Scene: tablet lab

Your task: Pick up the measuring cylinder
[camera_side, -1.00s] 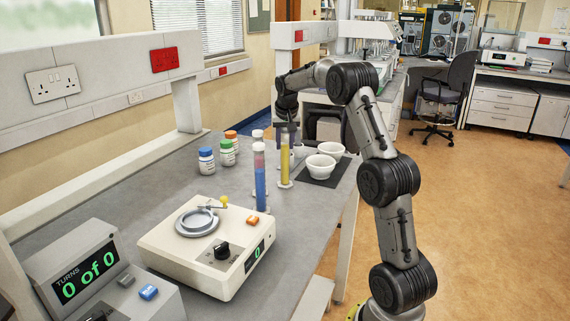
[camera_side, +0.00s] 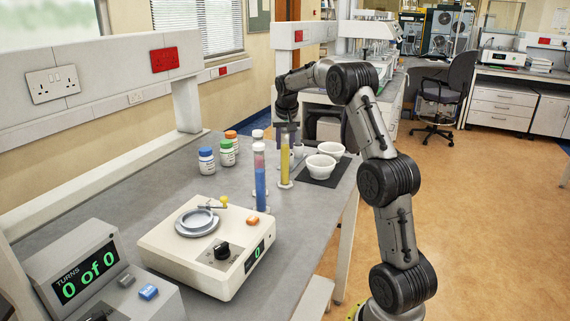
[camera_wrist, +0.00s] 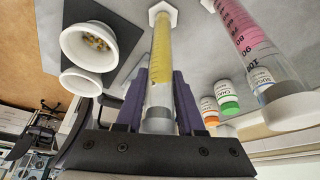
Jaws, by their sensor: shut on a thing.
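A measuring cylinder with yellow contents (camera_side: 285,166) stands upright on the bench in the side view. In the wrist view the yellow cylinder (camera_wrist: 162,62) runs between the two purple fingers of my gripper (camera_wrist: 160,95). My gripper (camera_side: 286,128) is shut on the upper part of this cylinder, and its base appears to be at bench level. A second cylinder, blue below and pink above (camera_side: 260,185), stands just in front of it; it also shows in the wrist view (camera_wrist: 255,50) at the right, apart from the fingers.
White bowls (camera_side: 320,167) stand on a dark mat (camera_side: 316,183) to the right. Capped bottles (camera_side: 207,160) stand to the left. A cream device with a round dish (camera_side: 205,245) and a counter reading "0 of 0" (camera_side: 90,275) are nearer the camera.

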